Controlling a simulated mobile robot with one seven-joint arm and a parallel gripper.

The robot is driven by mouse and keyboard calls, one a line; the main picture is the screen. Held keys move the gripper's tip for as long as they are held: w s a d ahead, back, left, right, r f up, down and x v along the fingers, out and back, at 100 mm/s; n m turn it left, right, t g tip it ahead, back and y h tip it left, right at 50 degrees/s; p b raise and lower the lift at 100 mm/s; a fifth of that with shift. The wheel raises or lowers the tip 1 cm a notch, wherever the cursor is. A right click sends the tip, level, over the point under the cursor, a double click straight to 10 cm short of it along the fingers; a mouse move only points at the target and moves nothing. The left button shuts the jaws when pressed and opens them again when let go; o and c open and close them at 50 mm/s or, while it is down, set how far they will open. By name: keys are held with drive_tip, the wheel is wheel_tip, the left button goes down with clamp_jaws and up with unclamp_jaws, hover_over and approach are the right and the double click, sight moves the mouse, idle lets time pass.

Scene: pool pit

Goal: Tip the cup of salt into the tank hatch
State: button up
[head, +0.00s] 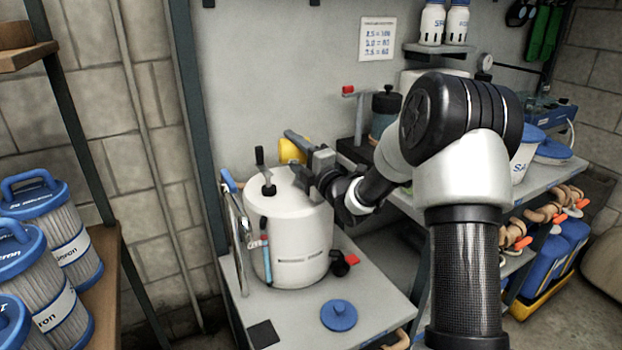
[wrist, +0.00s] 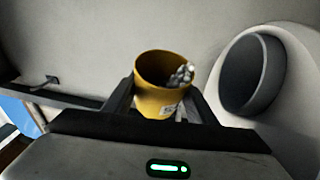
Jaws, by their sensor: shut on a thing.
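My gripper (head: 308,155) is shut on a yellow cup (head: 291,151), held above the back of the white tank (head: 300,247). In the wrist view the cup (wrist: 160,101) sits between the fingers, and pale lumps of salt (wrist: 182,75) lie inside, toward its right rim. The gripper hides part of the cup in the head view, so its tilt is hard to tell there. The tank top carries black upright fittings (head: 266,174); I cannot make out the hatch opening there. A round dark shape (wrist: 252,75) in a pale surround shows beside the cup in the wrist view; I cannot tell what it is.
A blue lid (head: 339,316) lies on the grey bench (head: 375,300) in front of the tank. A silver rail (head: 238,243) stands left of the tank. Blue-capped filter cartridges (head: 45,222) fill the left shelf. A dark jar (head: 385,113) stands behind my arm.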

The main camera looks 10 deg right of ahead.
drive_tip(key=shift+d+r+m+b, duration=0.1)
drive_tip(key=shift+m+b, duration=0.2)
drive_tip(key=shift+b, duration=0.05)
drive_tip(key=shift+d+r+m+t+b, duration=0.15)
drive_tip(key=shift+r+m+t+b, duration=0.15)
drive_tip(key=shift+r+m, duration=0.2)
drive_tip(key=shift+d+r+m+t+b, duration=0.2)
drive_tip(key=shift+r+m+b, duration=0.15)
drive_tip(key=shift+r+m, duration=0.15)
idle(2.0)
drive_tip(key=shift+d+r+m, duration=0.1)
drive_tip(key=shift+m, duration=0.3)
idle(0.7)
